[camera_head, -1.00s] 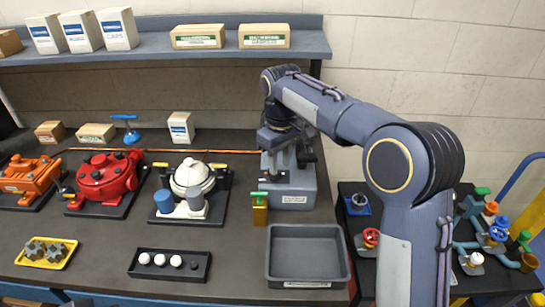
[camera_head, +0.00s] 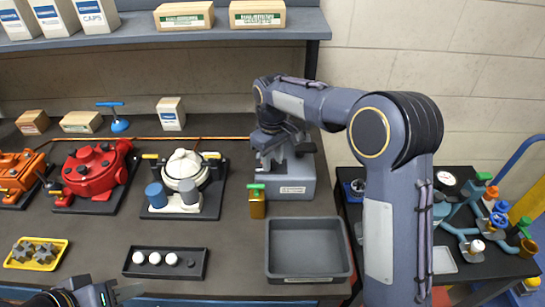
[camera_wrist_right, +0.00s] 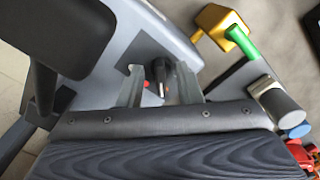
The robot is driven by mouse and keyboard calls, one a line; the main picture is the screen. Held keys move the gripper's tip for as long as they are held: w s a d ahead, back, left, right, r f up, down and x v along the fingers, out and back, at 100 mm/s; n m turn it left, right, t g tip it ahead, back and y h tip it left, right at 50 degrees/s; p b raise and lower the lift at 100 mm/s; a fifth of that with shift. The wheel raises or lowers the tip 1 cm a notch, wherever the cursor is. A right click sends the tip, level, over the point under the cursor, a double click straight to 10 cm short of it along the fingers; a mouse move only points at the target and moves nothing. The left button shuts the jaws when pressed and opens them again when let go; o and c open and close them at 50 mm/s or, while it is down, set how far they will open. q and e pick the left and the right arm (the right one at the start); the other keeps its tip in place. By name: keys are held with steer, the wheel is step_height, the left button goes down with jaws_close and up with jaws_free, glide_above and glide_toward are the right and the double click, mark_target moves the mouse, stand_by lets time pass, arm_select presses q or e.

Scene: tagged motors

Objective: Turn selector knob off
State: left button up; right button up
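The selector knob (camera_wrist_right: 160,72) is black and sits on a dark plate on the grey machine (camera_head: 292,182). My right gripper (camera_wrist_right: 162,88) is open in the right wrist view, with one finger on each side of the knob. I cannot tell whether the fingers touch it. In the head view my right wrist reaches the machine's top, and the knob itself cannot be made out. My left gripper (camera_head: 128,291) shows at the bottom left edge, apparently open and empty, above the bench front.
A grey empty bin (camera_head: 308,280) lies in front. The white-topped motor (camera_head: 187,170) is further left. A shelf with boxes (camera_head: 256,44) overhangs the back. Bench between motors and trays is clear.

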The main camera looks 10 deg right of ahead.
steer(key=shift+f, duration=0.1)
jaws_close()
steer(key=shift+n, duration=0.3)
steer(key=n+p, duration=0.1)
steer(key=n, duration=0.2)
steer(key=shift+w, duration=0.1)
steer(key=n+p, duration=0.1)
steer(key=n, duration=0.4)
steer(key=shift+w+p, duration=0.1)
steer(key=shift+p, duration=0.25)
steer(key=shift+n, duration=0.4)
jaws_free()
